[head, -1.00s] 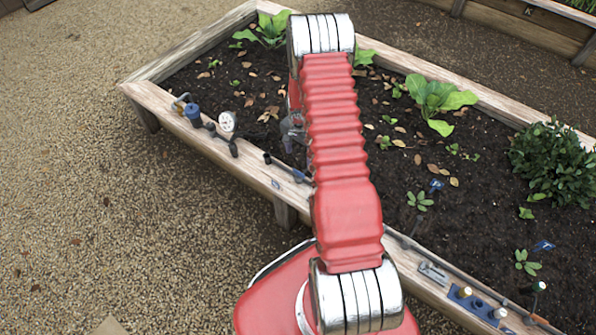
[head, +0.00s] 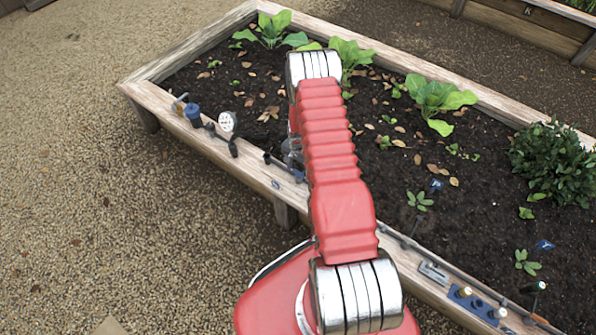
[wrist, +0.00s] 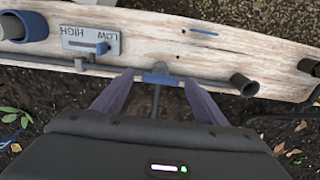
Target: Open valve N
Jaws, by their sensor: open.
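In the wrist view a small blue valve (wrist: 160,76) sits on a dark pipe along the bed's wooden rim, with a thin dark stem pointing toward my gripper. No letter N is readable. My gripper (wrist: 158,86) is open, with one finger on each side of the valve and stem; contact cannot be told. In the head view a small blue fitting (head: 298,175) on the rim, beside my arm, looks like the same valve. My gripper (head: 291,150) is mostly hidden behind my red arm there.
The wooden rim (head: 190,128) also carries a dial gauge (head: 226,122), a blue knob (head: 193,111) and a blue knob panel (head: 480,304). The wrist view shows an upside-down LOW/HIGH plate (wrist: 91,41) and an open pipe end (wrist: 243,85). Plants fill the bed; gravel outside is clear.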

